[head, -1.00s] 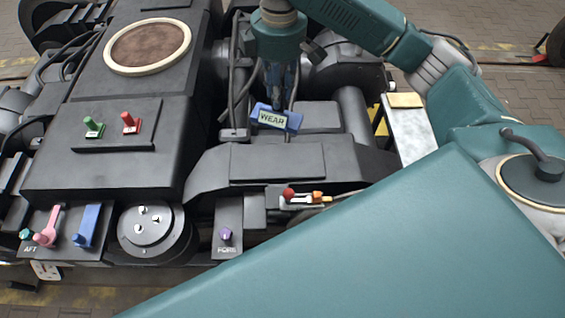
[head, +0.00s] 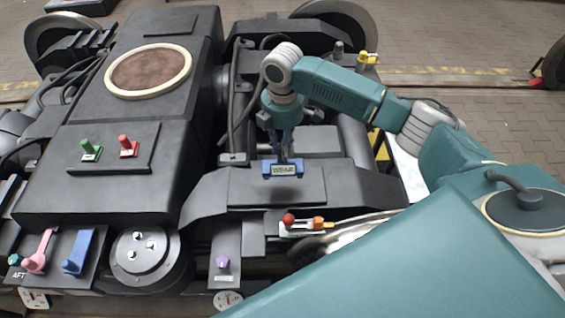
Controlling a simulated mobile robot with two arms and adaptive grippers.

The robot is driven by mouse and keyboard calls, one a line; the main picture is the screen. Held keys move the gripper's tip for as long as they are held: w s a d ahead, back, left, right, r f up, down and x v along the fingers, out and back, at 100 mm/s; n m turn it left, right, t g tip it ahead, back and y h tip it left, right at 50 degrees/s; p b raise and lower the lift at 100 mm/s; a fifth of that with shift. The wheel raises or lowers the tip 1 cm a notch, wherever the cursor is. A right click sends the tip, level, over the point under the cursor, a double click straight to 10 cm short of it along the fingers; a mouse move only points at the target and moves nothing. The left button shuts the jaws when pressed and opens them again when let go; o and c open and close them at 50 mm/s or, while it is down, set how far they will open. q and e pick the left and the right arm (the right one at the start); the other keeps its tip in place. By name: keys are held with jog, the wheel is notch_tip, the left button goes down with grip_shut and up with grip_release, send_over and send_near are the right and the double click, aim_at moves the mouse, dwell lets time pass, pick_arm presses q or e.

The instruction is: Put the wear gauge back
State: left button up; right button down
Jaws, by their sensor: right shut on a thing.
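The wear gauge (head: 283,170) is a small blue block with a pale label reading WEAR, in the middle of the head view. My right gripper (head: 283,158) points down and is shut on it from above. The gauge shows over the dark bogie frame, near the back edge of a raised dark plate (head: 275,188). I cannot tell whether it touches the frame. My left gripper is not in view.
Red and orange knobs (head: 302,222) sit in front of the gauge. Green and red levers (head: 108,149) stand on the dark box to the left. Pink and blue levers (head: 58,251) and a purple knob (head: 223,262) are at the front. A pale panel (head: 410,174) lies right, partly behind my arm.

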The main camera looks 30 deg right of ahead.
aim_at(282, 162)
jog(key=shift+f, duration=3.6)
jog(key=c, duration=1.5)
grip_release()
jog(key=shift+f, duration=0.15)
notch_tip(282, 162, up, 12)
jog(key=shift+r, duration=0.2)
jog(key=shift+s+f, duration=0.1)
